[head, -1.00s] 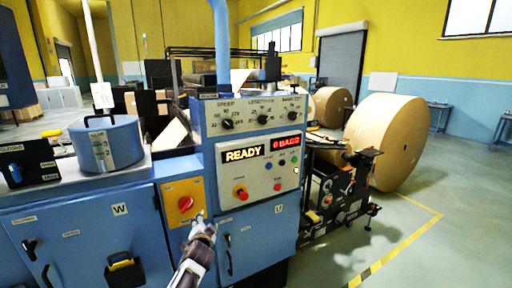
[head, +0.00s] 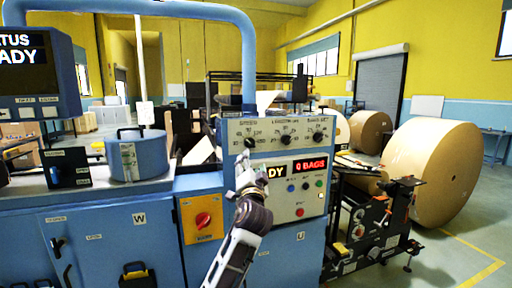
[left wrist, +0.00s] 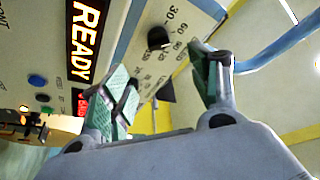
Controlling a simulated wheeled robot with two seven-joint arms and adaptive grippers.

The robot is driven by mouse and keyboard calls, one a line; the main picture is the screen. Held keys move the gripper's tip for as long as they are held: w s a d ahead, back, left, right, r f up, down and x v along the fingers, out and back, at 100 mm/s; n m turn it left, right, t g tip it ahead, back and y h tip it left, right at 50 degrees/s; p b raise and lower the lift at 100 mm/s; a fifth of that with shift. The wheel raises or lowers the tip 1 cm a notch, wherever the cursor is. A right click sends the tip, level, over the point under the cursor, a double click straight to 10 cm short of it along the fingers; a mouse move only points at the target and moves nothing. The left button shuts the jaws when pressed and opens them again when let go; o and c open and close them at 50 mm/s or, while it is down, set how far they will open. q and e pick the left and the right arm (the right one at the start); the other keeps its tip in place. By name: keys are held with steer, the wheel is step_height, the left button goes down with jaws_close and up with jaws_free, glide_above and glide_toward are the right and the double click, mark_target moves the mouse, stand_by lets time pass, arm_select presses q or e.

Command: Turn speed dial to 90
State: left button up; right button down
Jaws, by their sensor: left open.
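The speed dial (head: 249,143) is a black knob at the left of the row of dials on the upper panel of the blue machine. In the left wrist view the black knob (left wrist: 158,38) sits by printed numbers, 30 and 60 among them; its setting is not readable. My left gripper (head: 245,170) is just below the dial in the head view and covers part of the READY display. In the left wrist view its green-padded fingers (left wrist: 160,82) are spread, empty, with the knob beyond and above the gap. My right gripper is not in view.
Two more dials (head: 286,139) (head: 318,137) sit to the right. Below are the red 0 BAGS display (head: 310,166), small buttons and a red rotary switch (head: 203,220) on a yellow plate. A blue pipe (head: 249,70) rises behind the panel. Large kraft rolls (head: 432,170) stand at right.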

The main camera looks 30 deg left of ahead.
arm_select(q)
steer(key=shift+w, duration=0.15)
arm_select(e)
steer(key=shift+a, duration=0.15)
arm_select(q)
steer(key=p, duration=0.2)
glide_toward(251, 144)
steer(key=x, duration=0.5)
steer(key=shift+w+r, duration=0.1)
steer(key=shift+p+x, duration=0.3)
steer(key=shift+x, duration=0.9)
steer(key=shift+w+a+r, duration=0.1)
steer(key=shift+w+a, duration=0.25)
steer(key=shift+w, duration=0.15)
steer(key=shift+w+a, duration=0.15)
steer(key=shift+w, duration=0.1)
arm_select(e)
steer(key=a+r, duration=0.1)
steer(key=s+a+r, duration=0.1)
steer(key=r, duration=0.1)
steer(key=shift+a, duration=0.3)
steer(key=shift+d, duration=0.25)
